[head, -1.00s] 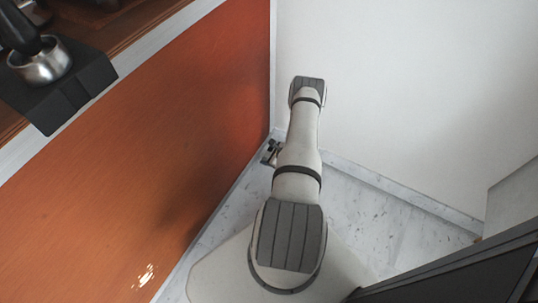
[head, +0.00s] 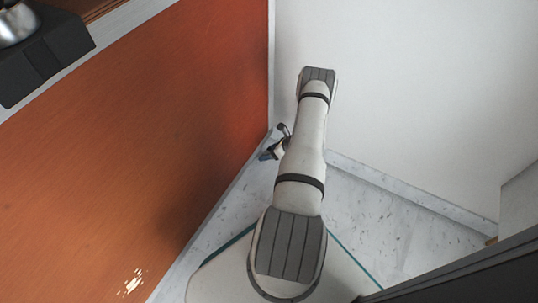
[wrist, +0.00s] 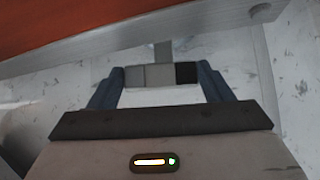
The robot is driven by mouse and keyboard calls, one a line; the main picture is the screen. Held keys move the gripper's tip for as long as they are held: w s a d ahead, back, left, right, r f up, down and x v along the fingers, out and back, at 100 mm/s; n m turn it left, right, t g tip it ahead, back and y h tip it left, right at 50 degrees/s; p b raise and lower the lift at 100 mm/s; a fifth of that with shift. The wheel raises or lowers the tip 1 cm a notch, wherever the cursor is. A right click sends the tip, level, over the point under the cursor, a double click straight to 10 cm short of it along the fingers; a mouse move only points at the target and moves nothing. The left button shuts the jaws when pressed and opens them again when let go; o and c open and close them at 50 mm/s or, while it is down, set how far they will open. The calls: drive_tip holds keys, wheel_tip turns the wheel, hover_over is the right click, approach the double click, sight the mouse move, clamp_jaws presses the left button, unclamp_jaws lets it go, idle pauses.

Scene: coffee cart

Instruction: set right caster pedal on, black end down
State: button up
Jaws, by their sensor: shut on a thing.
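The caster pedal (wrist: 158,76) shows in the wrist view as a small bar with a grey left part, a lighter grey middle and a black right end. A grey stem (wrist: 163,52) shows just behind its middle. My gripper (wrist: 160,77) has its two blue fingers at the bar's two ends, shut on it. The black end lies against the right finger; the wrist view does not settle whether it is down. In the head view my gripper (head: 272,150) is partly hidden behind my arm, low beside the orange panel, and the pedal cannot be made out.
The cart's orange panel (head: 150,150) fills the left, with a pale bottom edge close to my gripper. A white wall (head: 420,90) stands behind. Marble floor (head: 385,215) is bare to the right of my arm. A dark edge (head: 460,285) crosses the lower right.

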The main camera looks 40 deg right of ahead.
idle(0.4)
drive_tip(key=o, duration=1)
drive_tip(key=p+v, duration=0.3)
drive_tip(key=v, duration=0.4)
drive_tip(key=shift+s+d+r, duration=0.2)
drive_tip(key=shift+r, duration=0.1)
